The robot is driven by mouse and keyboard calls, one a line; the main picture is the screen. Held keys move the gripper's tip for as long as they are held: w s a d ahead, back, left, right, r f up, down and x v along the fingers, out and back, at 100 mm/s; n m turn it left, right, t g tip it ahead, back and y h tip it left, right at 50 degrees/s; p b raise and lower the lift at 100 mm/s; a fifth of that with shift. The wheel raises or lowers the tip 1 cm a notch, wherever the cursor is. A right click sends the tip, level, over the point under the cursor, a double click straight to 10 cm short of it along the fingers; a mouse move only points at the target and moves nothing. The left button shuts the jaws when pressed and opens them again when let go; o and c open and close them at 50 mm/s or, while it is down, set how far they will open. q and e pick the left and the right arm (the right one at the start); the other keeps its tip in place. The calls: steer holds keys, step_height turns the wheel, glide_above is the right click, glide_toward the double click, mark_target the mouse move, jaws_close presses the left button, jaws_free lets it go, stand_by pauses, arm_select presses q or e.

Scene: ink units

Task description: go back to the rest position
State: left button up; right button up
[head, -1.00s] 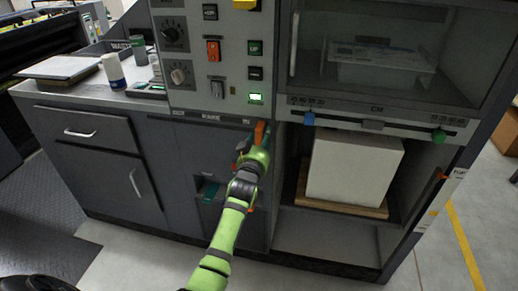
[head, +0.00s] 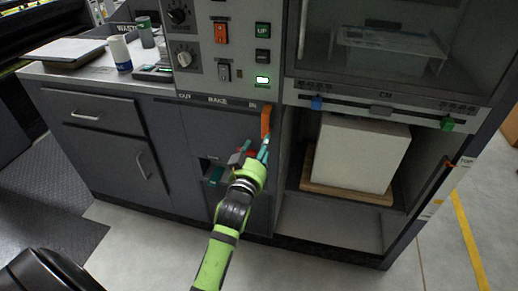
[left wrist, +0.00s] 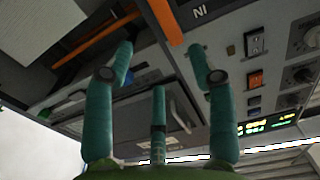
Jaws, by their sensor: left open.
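My left gripper (head: 256,152) is in front of the grey cabinet face, just below and beside an orange lever (head: 265,122) under the "IN" label. Its teal fingers are spread and hold nothing. In the left wrist view the open fingers of the left gripper (left wrist: 160,62) point toward the panel, with empty space between them. Whether a fingertip touches the lever cannot be told from the head view. My right gripper is in neither view.
The control panel (head: 205,60) with switches and a lit green display is above the gripper. An open bay at the right holds a white block (head: 358,152) on a wooden board (head: 345,192). Cups (head: 119,52) stand on the left counter. Light floor (head: 150,250) is clear in front.

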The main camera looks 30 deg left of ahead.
arm_select(q)
steer(key=s+d+f+m+g+h+p, duration=0.1)
steer(key=d+f+g, duration=0.1)
steer(key=f, duration=0.6)
steer(key=s+d+f+m+g+h+p, duration=0.1)
steer(key=s+d+f+g+h, duration=0.15)
steer(key=f, duration=0.65)
steer(key=s+d+f+m+g+p, duration=0.1)
steer(key=s+d+f+g, duration=0.1)
steer(key=s+f, duration=0.45)
steer(key=s+d+f+g+p, duration=0.1)
steer(key=s+d+f+g, duration=0.15)
steer(key=f, duration=0.65)
steer(key=s+a+f+g+p, duration=0.1)
steer(key=s+f, duration=0.4)
steer(key=s, duration=0.7)
steer(key=s+a+f+m+g+p, duration=0.1)
steer(key=s+f+g, duration=0.3)
steer(key=s, duration=0.8)
steer(key=s+a+f+m+g, duration=0.1)
steer(key=s+f+g, duration=0.1)
steer(key=s+f, duration=0.4)
steer(key=s, duration=0.5)
steer(key=shift+s+a+g+p, duration=0.2)
steer(key=shift+s+g+p, duration=0.1)
steer(key=shift+s+p, duration=0.1)
steer(key=shift+h, duration=0.25)
